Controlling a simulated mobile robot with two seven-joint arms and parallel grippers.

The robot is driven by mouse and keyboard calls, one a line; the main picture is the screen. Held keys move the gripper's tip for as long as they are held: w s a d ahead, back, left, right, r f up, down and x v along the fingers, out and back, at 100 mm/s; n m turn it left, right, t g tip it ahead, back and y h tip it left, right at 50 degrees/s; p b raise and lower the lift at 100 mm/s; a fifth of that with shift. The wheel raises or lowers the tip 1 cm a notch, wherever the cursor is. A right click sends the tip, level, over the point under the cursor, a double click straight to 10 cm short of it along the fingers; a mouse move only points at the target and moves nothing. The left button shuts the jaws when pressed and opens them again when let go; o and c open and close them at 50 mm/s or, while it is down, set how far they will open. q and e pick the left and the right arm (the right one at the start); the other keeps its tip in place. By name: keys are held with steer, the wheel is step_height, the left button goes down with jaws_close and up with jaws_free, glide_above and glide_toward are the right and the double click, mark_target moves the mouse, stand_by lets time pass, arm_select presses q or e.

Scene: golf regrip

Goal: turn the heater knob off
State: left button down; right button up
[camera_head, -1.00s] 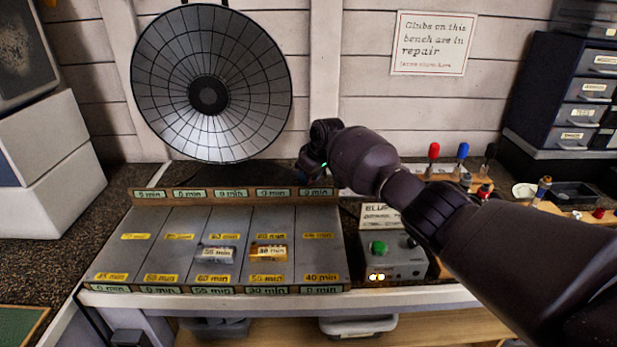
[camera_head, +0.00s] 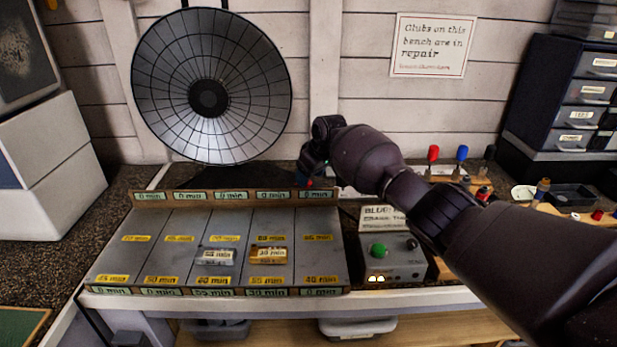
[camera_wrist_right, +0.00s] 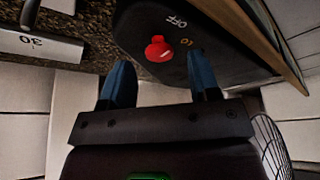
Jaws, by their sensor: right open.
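The heater is a round, gridded dish (camera_head: 205,125) on a dark base, at the back of the bench. Its red knob (camera_wrist_right: 158,49) shows in the right wrist view on the black base panel (camera_wrist_right: 140,22), with OFF and LO printed beside it. In the head view only a small red spot shows near the gripper. My right gripper (camera_wrist_right: 160,78) is open, with its blue fingers on either side of the knob's lower end and the knob just beyond them. I cannot tell whether they touch it. In the head view the right gripper (camera_head: 308,172) is at the base's right end. My left gripper is not in view.
A sloped grey tray (camera_head: 190,255) with minute labels stands in front of the heater. A grey box with a green button (camera_head: 379,251) is to its right. Red, blue and black-handled tools (camera_head: 462,153) and a dark drawer cabinet (camera_head: 580,95) stand at right.

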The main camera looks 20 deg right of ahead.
steer(key=p+v, duration=0.1)
steer(key=v, duration=0.8)
steer(key=shift+s, duration=0.15)
